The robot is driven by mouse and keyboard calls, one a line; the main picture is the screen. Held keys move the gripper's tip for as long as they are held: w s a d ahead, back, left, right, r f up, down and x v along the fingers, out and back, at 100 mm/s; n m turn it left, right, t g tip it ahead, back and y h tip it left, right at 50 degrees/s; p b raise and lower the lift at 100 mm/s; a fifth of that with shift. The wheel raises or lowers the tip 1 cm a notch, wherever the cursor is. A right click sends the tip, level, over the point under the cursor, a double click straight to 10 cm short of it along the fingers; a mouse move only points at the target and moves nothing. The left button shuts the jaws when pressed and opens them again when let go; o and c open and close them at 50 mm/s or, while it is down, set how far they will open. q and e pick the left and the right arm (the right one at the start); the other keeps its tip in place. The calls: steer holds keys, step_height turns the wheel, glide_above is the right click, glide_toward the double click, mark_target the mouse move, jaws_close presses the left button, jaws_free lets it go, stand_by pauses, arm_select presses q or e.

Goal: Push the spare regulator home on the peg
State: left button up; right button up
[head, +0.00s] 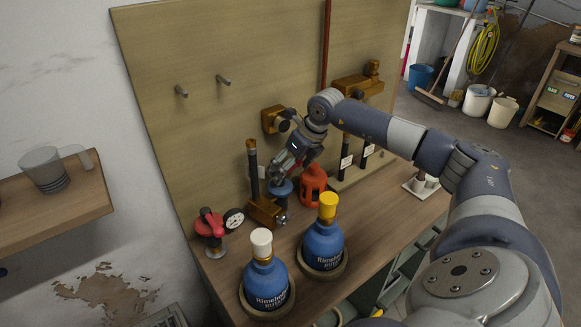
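A brass fitting with a dark round face (275,120) sits against the upright wooden board, just above and left of my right wrist. It looks like the spare regulator; the peg behind it is hidden, so I cannot tell how far on it is. Two bare metal pegs, a left one (181,91) and a right one (223,80), stick out of the board further left. My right gripper (281,171) points down and left, below this fitting and just above a blue knob (281,188). Its fingers are small and partly hidden, so their opening is unclear. My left gripper is out of view.
Two blue bottles, one white-capped (265,276) and one yellow-capped (323,238), stand at the bench front.

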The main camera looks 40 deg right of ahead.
steer(key=shift+s+a+f, duration=0.2)
steer(key=shift+s+f, duration=0.05)
steer(key=shift+f, duration=0.3)
steer(key=o, duration=1.8)
steer(key=shift+c, duration=0.2)
steer(key=shift+f, duration=0.1)
steer(key=shift+p+v, duration=0.6)
steer(key=shift+v, duration=0.35)
steer(key=shift+r, duration=0.8)
steer(key=p+v, duration=0.1)
steer(key=v, duration=0.2)
steer(key=shift+d+p, duration=0.2)
steer(key=shift+p, duration=0.15)
